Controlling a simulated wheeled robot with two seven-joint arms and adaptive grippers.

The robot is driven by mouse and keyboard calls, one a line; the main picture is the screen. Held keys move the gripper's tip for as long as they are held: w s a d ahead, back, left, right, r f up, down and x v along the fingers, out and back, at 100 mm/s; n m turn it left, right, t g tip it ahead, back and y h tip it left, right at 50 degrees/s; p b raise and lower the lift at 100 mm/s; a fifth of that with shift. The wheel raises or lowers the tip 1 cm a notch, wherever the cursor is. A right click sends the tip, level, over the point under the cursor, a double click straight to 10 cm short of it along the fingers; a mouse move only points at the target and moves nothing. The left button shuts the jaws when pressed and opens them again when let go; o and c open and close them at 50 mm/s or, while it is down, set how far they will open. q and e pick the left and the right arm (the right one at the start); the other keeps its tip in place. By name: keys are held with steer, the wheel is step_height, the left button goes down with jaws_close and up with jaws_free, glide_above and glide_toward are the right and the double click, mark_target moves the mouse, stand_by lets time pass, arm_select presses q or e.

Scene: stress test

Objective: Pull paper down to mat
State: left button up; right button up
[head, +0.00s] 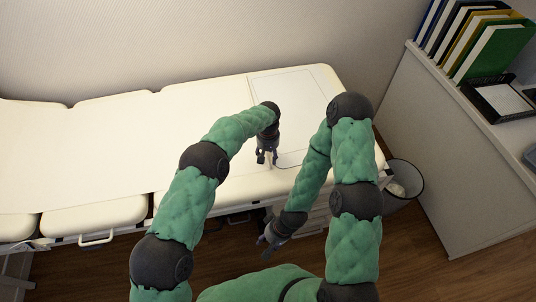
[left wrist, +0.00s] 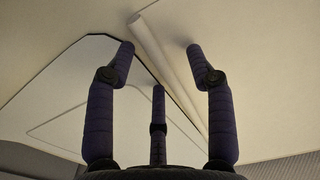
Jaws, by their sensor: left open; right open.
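The white paper (head: 130,140) lies along the padded exam table and reaches the mat at its right end. The mat (head: 305,100) is pale with a thin dark outline. My left gripper (head: 267,158) is open over the table near the mat's lower left corner. In the left wrist view its spread fingers (left wrist: 160,62) have a pale rolled edge (left wrist: 165,60) between them, seemingly the paper's end; contact cannot be told. The outlined mat (left wrist: 90,105) shows beside it. My right gripper (head: 272,238) is open and empty, low in front of the table.
A waste bin (head: 404,185) stands at the table's right end. A grey cabinet (head: 450,150) at the right bears upright binders (head: 470,35) and a black tray (head: 495,100) with paper. Drawers with handles (head: 97,238) lie under the table. Wooden floor shows in front.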

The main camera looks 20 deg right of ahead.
mark_target(268, 156)
arm_select(q)
step_height(268, 156, up, 12)
stand_by(0.5)
stand_by(0.4)
